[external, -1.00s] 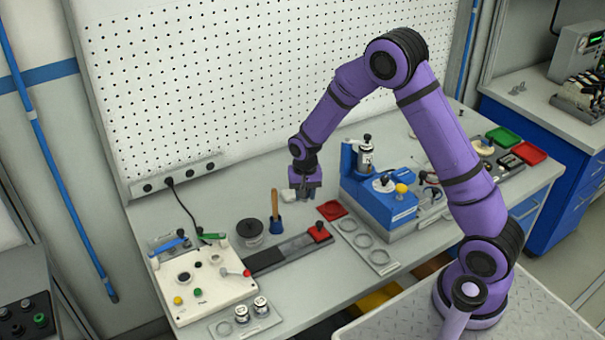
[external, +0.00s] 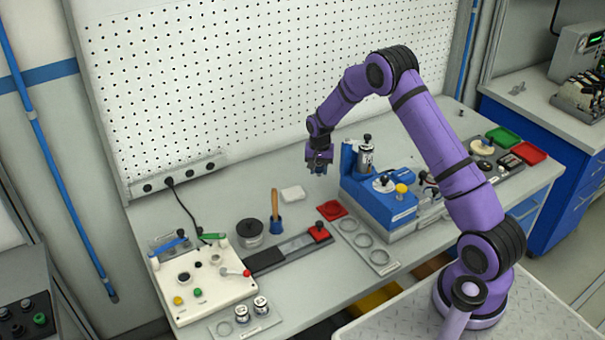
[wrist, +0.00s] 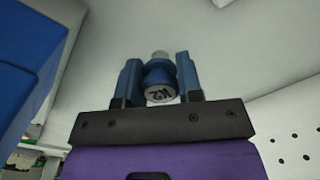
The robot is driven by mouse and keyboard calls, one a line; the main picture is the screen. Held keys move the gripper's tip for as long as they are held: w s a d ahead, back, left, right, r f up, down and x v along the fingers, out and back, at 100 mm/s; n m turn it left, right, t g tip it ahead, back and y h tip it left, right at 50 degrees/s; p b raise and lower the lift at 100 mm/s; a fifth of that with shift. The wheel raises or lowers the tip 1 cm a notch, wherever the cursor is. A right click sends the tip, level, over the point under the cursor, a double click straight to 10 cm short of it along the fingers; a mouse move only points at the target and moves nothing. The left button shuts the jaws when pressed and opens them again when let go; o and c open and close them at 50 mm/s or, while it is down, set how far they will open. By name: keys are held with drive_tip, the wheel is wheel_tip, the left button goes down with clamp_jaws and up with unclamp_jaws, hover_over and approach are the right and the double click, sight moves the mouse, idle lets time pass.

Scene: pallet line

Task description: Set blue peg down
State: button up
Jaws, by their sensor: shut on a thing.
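My gripper (external: 319,168) hangs in the air above the bench, left of the blue fixture block. In the wrist view my gripper (wrist: 158,78) is shut on the blue peg (wrist: 160,73), which sits between the two blue-grey fingers. The peg has a rounded blue body and a pale end face with dark marking facing the camera. In the external view the peg is too small to tell clearly from the fingers.
The blue fixture block (external: 378,200) with a metal cylinder stands close on the right. The pegboard (external: 240,80) rises behind. Bare bench shows below my gripper.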

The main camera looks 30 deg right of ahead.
sight(319, 175)
drive_tip(key=shift+f, duration=2.25)
drive_tip(key=shift+f, duration=0.1)
drive_tip(key=o, duration=0.9)
wheel_tip(319, 175, up, 12)
drive_tip(key=shift+r, duration=0.1)
